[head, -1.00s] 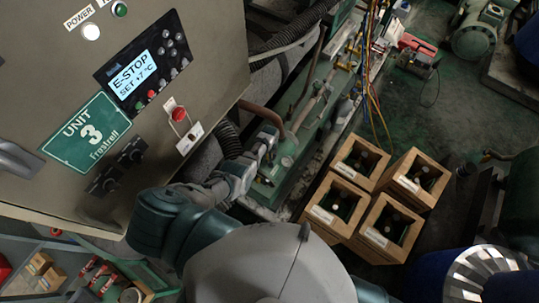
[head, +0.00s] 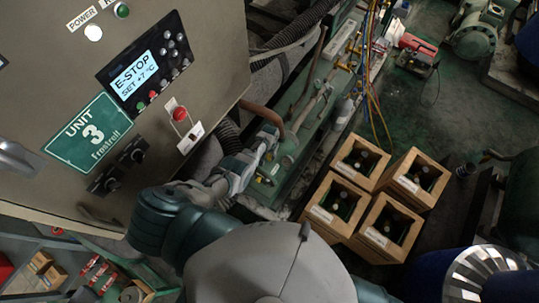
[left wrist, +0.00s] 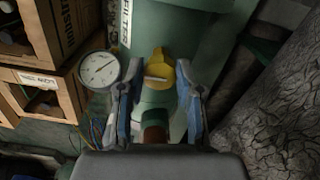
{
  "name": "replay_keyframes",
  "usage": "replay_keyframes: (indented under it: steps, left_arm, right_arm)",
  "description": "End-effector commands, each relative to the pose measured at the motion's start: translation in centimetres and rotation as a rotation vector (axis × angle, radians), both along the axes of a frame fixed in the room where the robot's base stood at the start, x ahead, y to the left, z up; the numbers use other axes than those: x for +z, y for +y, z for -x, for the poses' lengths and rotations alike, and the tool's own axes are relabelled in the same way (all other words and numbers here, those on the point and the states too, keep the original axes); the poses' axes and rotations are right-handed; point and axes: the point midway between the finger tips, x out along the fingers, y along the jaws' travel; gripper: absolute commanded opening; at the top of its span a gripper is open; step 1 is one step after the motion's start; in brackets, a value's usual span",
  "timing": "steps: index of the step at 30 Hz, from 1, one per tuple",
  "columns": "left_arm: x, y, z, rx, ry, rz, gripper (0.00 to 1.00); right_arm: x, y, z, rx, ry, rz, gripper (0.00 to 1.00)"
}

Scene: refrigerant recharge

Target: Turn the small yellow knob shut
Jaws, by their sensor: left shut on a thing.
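The small yellow knob (left wrist: 158,70) shows in the left wrist view, on top of a green fitting in front of a larger green cylinder (left wrist: 165,28). My left gripper (left wrist: 158,82) has one blue-grey finger on each side of the knob and is shut on it. In the head view my left gripper (head: 262,150) reaches past the cabinet to the green piping, and the knob is not clearly visible there. My right gripper is not in view.
The control cabinet (head: 60,90) stands close to my left arm, with an E-STOP display (head: 133,76). Several wooden crates (head: 420,178) stand to the right of the piping. In the left wrist view a round gauge (left wrist: 99,70) is left of the knob.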

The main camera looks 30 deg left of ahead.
Motion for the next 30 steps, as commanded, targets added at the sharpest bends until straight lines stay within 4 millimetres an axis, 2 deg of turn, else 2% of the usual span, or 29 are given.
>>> replay_keyframes:
  steps: [8,9,11,12,23,30]
  left_arm:
    - [0.1,0.0,-0.3,-0.001,-0.007,0.0,0.0]
    - [0.1,0.0,-0.3,-0.001,-0.007,0.0,0.42]
    - [0.1,0.0,-0.2,-0.001,-0.006,0.0,0.57]
    - [0.1,0.0,-0.2,-0.001,-0.005,0.0,0.6]
    - [0.2,0.0,-0.1,0.0,-0.003,0.0,0.6]
    - [2.2,0.0,-0.2,0.0,-0.005,0.0,0.6]
  right_arm:
    - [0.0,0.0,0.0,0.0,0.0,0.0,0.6]
    - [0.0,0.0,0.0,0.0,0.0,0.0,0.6]
    - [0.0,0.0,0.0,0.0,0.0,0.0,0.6]
    - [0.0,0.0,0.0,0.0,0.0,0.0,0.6]
    - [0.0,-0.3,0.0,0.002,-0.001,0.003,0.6]
    - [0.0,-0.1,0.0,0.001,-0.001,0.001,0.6]
